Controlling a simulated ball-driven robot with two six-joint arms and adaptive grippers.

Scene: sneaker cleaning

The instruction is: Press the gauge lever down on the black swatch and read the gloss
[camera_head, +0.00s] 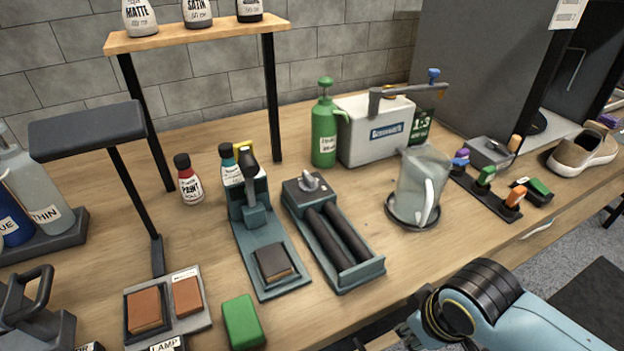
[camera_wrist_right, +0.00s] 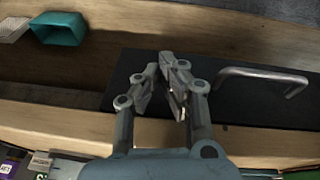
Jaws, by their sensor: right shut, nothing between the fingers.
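The teal gauge (camera_head: 252,215) stands mid-bench with its dark lever (camera_head: 247,165) upright at the head. A black swatch (camera_head: 273,263) lies on the front part of its base, clear of the gauge head. The gauge's reading cannot be made out. My right gripper (camera_wrist_right: 167,68) is shut and empty in the right wrist view, in front of a dark drawer front. In the head view my right arm enters from the lower right, and its gripper is mostly cut off at the bottom edge, apart from the gauge. My left gripper is not in view.
A roller tray (camera_head: 375,270) stands right of the gauge, then a clear pitcher (camera_head: 424,180). A green block (camera_head: 242,322) and two brown blocks on a plate (camera_head: 205,318) lie in front. A drawer handle (camera_wrist_right: 265,78) sticks out near my right gripper.

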